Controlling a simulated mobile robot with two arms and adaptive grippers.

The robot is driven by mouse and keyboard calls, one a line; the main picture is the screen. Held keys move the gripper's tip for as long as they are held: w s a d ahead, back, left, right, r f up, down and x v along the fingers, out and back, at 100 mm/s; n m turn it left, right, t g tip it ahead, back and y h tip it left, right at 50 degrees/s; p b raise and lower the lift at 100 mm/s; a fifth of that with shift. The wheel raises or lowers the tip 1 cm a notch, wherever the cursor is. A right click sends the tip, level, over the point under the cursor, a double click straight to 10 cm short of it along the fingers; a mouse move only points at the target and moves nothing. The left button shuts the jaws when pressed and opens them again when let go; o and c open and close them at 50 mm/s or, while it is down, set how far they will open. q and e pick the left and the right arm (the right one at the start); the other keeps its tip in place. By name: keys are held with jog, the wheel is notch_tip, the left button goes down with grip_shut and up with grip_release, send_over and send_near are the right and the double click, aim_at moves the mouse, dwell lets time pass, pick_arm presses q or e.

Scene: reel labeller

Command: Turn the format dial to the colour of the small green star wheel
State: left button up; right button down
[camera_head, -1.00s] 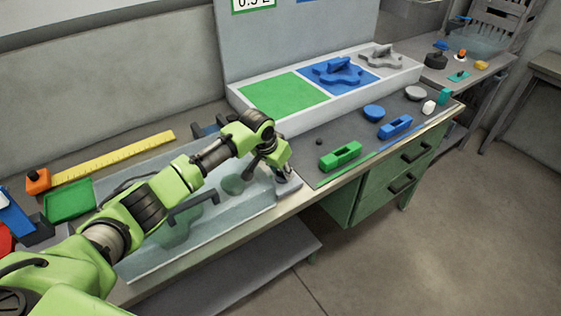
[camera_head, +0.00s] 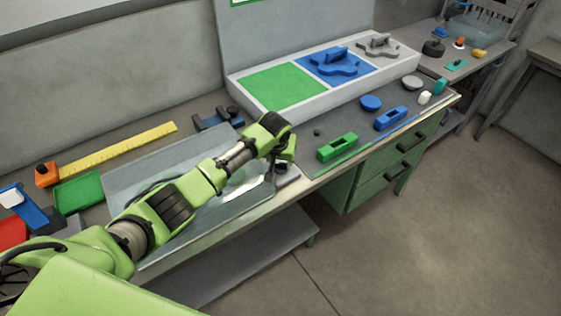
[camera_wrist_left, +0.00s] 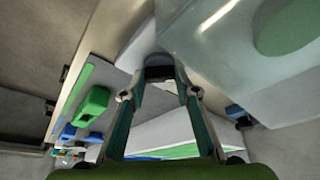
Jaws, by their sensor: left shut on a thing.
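My left gripper (camera_head: 283,166) is at the right end of the glass-covered machine (camera_head: 135,180), above a small grey block (camera_head: 288,179). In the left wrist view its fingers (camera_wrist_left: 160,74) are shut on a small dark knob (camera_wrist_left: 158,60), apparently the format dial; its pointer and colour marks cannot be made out. A green disc shows through the clear cover in the left wrist view (camera_wrist_left: 290,25). The white rack holds a blue star wheel (camera_head: 336,63) and a grey one (camera_head: 382,45). The rack's green field (camera_head: 283,86) is bare. My right gripper is not in view.
Right of the machine are a green block (camera_head: 337,147), a blue block (camera_head: 390,118) and a blue round piece (camera_head: 370,103). A yellow ruler (camera_head: 120,150) and a green tray (camera_head: 78,193) lie at left. Floor is free in front of the drawers (camera_head: 385,175).

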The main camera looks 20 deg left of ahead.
pick_arm(q)
jog(key=o, duration=1.1)
jog(key=v, duration=1.2)
